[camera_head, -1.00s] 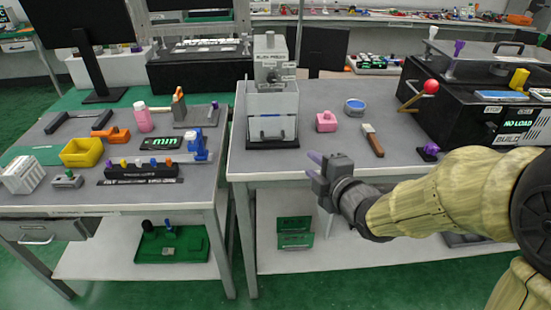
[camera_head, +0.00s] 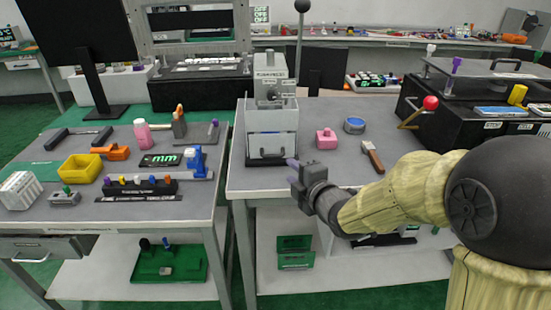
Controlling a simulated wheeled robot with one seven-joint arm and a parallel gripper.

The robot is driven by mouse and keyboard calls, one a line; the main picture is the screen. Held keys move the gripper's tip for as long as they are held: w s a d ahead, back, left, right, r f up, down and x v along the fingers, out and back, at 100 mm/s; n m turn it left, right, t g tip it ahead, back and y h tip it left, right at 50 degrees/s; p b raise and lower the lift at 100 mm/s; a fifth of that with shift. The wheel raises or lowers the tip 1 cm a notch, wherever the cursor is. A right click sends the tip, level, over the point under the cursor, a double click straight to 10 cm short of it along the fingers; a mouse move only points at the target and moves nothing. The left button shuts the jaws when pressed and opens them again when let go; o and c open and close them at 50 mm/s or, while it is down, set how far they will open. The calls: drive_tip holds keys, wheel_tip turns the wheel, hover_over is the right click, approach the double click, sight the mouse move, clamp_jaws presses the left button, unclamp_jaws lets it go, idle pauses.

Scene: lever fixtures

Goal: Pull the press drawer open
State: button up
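The press (camera_head: 271,92) is a grey and white upright machine at the left end of the right-hand bench. Its drawer (camera_head: 266,146) is the pale box front at the base, with a small dark handle low on its face. The drawer appears shut. My gripper (camera_head: 292,172) comes in from the right, in front of the bench edge, a little right of and nearer than the drawer. The finger gap is too small to judge.
A pink block (camera_head: 326,139), a blue round tin (camera_head: 354,125) and a wooden-handled tool (camera_head: 372,157) lie right of the press. A black machine with a red-knobbed lever (camera_head: 430,103) stands farther right. A cluttered left bench (camera_head: 200,215) stands across a narrow gap.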

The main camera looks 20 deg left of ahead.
sight(271, 138)
drive_tip(key=x, duration=1)
drive_tip(key=shift+d, duration=0.1)
drive_tip(key=shift+w+a+f, duration=0.1)
drive_tip(key=shift+w+a, duration=0.1)
drive_tip(key=shift+a, duration=0.25)
drive_tip(key=shift+c, duration=0.2)
drive_tip(key=shift+d, duration=0.1)
clamp_jaws()
